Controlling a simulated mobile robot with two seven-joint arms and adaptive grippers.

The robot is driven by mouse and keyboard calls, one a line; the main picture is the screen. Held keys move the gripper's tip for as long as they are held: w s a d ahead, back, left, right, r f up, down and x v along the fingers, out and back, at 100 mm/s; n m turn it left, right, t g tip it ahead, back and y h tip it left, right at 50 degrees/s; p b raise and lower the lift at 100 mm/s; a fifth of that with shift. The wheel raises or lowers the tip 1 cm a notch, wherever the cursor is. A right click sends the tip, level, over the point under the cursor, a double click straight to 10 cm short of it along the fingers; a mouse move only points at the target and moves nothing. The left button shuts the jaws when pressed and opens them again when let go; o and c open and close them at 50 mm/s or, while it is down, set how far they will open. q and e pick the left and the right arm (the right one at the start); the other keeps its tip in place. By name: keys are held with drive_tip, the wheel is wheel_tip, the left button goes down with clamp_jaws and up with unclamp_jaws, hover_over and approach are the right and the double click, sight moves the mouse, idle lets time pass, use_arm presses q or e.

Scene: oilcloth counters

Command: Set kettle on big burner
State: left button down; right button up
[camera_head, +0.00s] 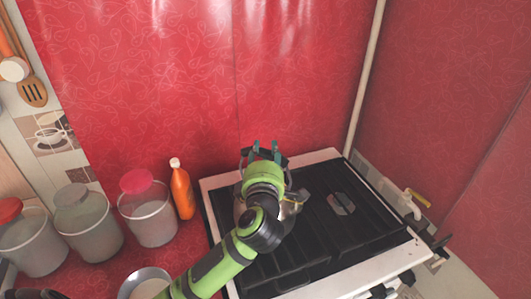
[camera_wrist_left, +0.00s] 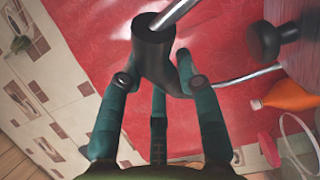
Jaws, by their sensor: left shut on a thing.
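The kettle (camera_head: 293,207) is metal and mostly hidden behind my left arm in the head view. It is at the left back part of the stove (camera_head: 325,287), which has a white frame and a black top. I cannot tell whether the kettle touches the stove. My left gripper (camera_head: 264,151) has teal fingers closed around the kettle's black handle. In the left wrist view the black handle (camera_wrist_left: 155,52) lies between the fingers (camera_wrist_left: 160,82), with metal rods at its ends. The big burner cannot be made out.
An orange bottle (camera_head: 182,190) and several lidded jars, one with a pink lid (camera_head: 136,182), stand left of the stove. A bowl (camera_head: 148,281) is at the front left. Red walls close off the back and right. A yellow-handled pipe valve (camera_head: 418,198) is at the right.

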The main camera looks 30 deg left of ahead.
use_arm(q)
drive_tip(key=shift+f, duration=0.3)
idle(0.6)
drive_tip(key=c, duration=0.8)
unclamp_jaws()
drive_tip(key=shift+s, duration=0.15)
